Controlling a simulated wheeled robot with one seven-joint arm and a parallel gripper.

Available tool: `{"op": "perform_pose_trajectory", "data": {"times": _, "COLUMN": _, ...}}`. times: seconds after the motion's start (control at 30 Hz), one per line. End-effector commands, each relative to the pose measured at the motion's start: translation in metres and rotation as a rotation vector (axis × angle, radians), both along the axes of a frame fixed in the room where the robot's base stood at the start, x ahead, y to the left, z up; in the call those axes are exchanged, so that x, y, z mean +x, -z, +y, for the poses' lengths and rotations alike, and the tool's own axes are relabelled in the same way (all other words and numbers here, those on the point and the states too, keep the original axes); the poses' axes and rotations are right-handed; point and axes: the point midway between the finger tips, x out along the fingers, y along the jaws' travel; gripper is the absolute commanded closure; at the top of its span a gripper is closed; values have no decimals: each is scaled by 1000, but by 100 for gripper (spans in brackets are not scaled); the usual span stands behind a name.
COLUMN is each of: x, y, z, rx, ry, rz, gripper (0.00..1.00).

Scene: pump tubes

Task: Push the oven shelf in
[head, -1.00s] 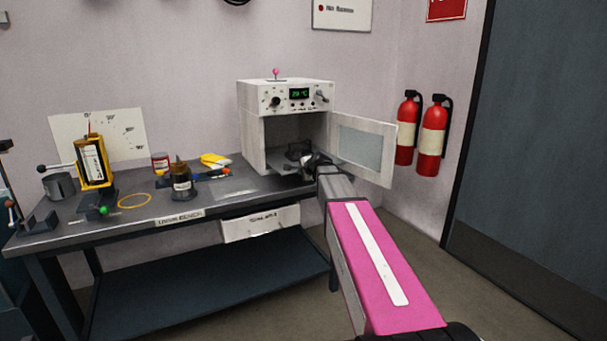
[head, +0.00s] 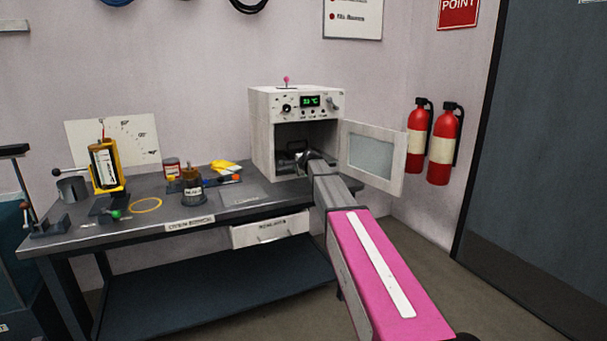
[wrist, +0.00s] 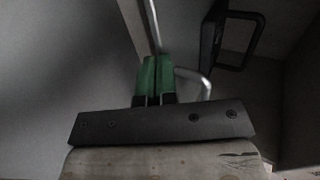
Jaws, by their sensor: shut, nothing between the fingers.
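The white oven (head: 265,135) stands on the right end of the bench, its door (head: 372,157) swung open to the right. My arm reaches through the opening, and its end is inside the dark cavity. In the wrist view my gripper (wrist: 156,78) is shut and empty, its green fingertips together. A pale metal bar (wrist: 153,28) runs away from just beyond the tips, and a bent light rod (wrist: 205,82) lies right beside them. They may belong to the oven shelf. Whether the tips touch them I cannot tell. The shelf itself is mostly hidden by shadow and my arm.
A dark looped frame (wrist: 240,40) stands inside the oven at upper right of the wrist view. The bench (head: 150,235) holds a yellow-framed device (head: 105,165), a jar (head: 192,182) and a yellow cloth (head: 222,167). Red extinguishers (head: 440,150) hang right of the door.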

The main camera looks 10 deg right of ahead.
Motion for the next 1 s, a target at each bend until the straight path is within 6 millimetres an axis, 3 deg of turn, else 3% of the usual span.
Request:
{"op": "perform_pose_trajectory", "data": {"times": 0.1, "x": 24, "y": 0, "z": 7, "rx": 1, "ry": 1, "rz": 0, "gripper": 100}}
{"op": "perform_pose_trajectory", "data": {"times": 0.3, "x": 43, "y": 0, "z": 13, "rx": 1, "ry": 1, "rz": 0, "gripper": 100}}
{"op": "perform_pose_trajectory", "data": {"times": 1.0, "x": 49, "y": 0, "z": 16, "rx": 1, "ry": 0, "rz": -2, "gripper": 100}}
